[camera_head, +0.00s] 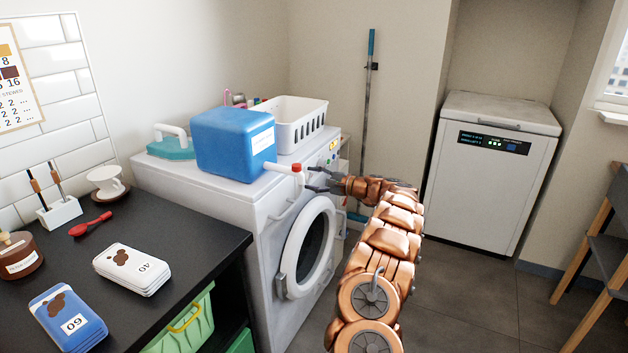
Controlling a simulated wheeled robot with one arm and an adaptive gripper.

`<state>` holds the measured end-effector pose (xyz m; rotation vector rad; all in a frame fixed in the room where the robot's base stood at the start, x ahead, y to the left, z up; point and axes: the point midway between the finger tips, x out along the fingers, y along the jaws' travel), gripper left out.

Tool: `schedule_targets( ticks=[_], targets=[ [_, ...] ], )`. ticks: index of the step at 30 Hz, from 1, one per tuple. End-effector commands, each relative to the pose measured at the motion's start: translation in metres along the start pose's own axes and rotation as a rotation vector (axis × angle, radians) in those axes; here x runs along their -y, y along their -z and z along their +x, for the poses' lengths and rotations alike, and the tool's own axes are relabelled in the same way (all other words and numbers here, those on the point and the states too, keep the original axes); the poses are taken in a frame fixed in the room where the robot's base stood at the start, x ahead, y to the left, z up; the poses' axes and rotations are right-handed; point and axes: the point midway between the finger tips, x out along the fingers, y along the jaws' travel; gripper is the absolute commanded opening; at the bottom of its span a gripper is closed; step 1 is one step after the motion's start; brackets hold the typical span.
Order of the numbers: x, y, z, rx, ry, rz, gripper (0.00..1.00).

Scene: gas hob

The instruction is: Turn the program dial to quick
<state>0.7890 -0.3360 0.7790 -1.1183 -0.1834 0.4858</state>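The white washing machine (245,215) stands left of centre, its round door (309,245) facing right. A narrow control panel strip (333,147) with small coloured marks shows at the upper right of its front. The program dial cannot be made out clearly; part of the front is behind my gripper or seen at a steep angle. My gripper (311,180) is at the upper front of the machine, right of the red-tipped spout. Its two dark fingers point left and stand apart with nothing seen between them. Whether they touch the machine I cannot tell.
A blue jug (222,145) with a red-tipped white spout (297,168) overhanging the front edge sits on the machine. A white basket (290,118) and a teal iron-like item (168,147) are beside it. A dark counter (190,235) is at left.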

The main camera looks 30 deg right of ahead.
Motion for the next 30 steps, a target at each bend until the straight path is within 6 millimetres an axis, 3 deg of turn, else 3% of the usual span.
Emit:
schedule_targets(
  ticks=[4, 17, 30],
  targets=[
    [0.0, 0.0, 0.0, 0.0, -0.001, 0.0, 0.67],
    [0.0, 0.0, -0.009, -0.001, -0.001, 0.0, 0.67],
    [0.0, 0.0, -0.087, 0.001, 0.001, 0.001, 0.67]
  ],
)
